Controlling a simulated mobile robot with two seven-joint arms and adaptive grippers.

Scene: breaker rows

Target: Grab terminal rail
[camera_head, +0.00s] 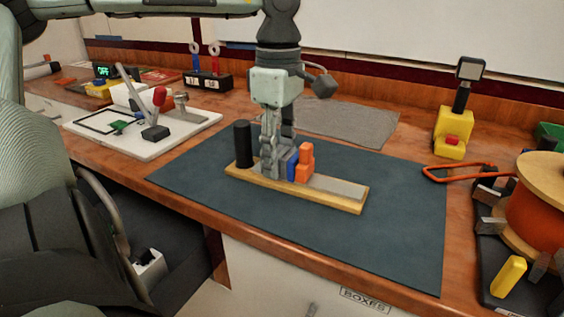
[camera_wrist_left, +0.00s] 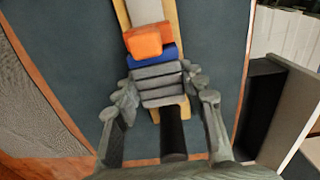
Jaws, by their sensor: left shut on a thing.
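The terminal rail (camera_head: 335,192) is a light wooden base with a grey strip, lying on the dark mat. It carries a black upright post (camera_head: 242,145), a blue block (camera_head: 292,165) and a stepped orange block (camera_head: 304,163). My left gripper (camera_head: 273,168) points down over the rail, between the post and the blue block. In the left wrist view its fingers lie on both sides of several grey blocks (camera_wrist_left: 158,86) on the rail, shut on them. The orange block (camera_wrist_left: 143,42) and blue block (camera_wrist_left: 150,56) are beyond them. The fingertips' contact is partly hidden. My right gripper is out of view.
The dark mat (camera_head: 390,240) is clear around the rail. A white board with a red-handled lever (camera_head: 158,97) stands at the left. A yellow stand (camera_head: 453,130), an orange clamp (camera_head: 465,172) and a spool (camera_head: 540,215) are at the right. A grey cloth (camera_head: 350,120) lies behind.

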